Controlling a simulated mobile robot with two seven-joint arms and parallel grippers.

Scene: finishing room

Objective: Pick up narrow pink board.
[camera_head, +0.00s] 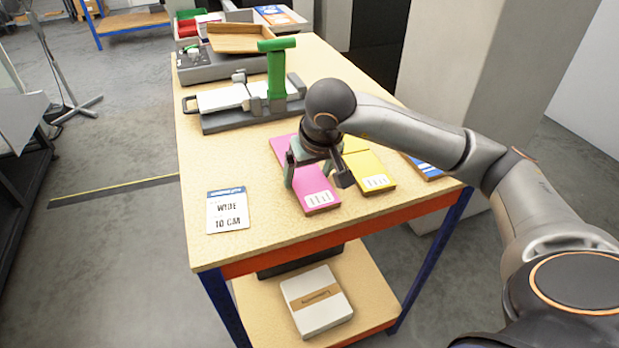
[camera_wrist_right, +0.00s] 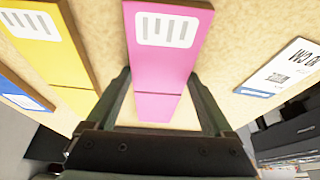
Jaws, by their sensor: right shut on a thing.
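The pink board (camera_head: 318,193) is a flat strip with a white barcode-like label on its near end, near the front of the wooden table. My right gripper (camera_head: 317,178) is over it with one finger on each long side, shut on the board. In the right wrist view, the pink board (camera_wrist_right: 165,60) runs between the two fingers (camera_wrist_right: 159,82), and a cross line divides its pink surface. It looks flat and at or very near table height; I cannot tell whether it is touching. The gripper hides part of its middle. My left gripper is not in view.
A yellow board (camera_head: 372,172) lies close to the right, with a blue-and-white piece (camera_head: 424,166) beyond it. A card reading "WIDE 10 CM" (camera_head: 227,210) lies left. A grey device with a green handle (camera_head: 276,75) and a wooden tray (camera_head: 238,38) stand behind. Table between card and board is clear.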

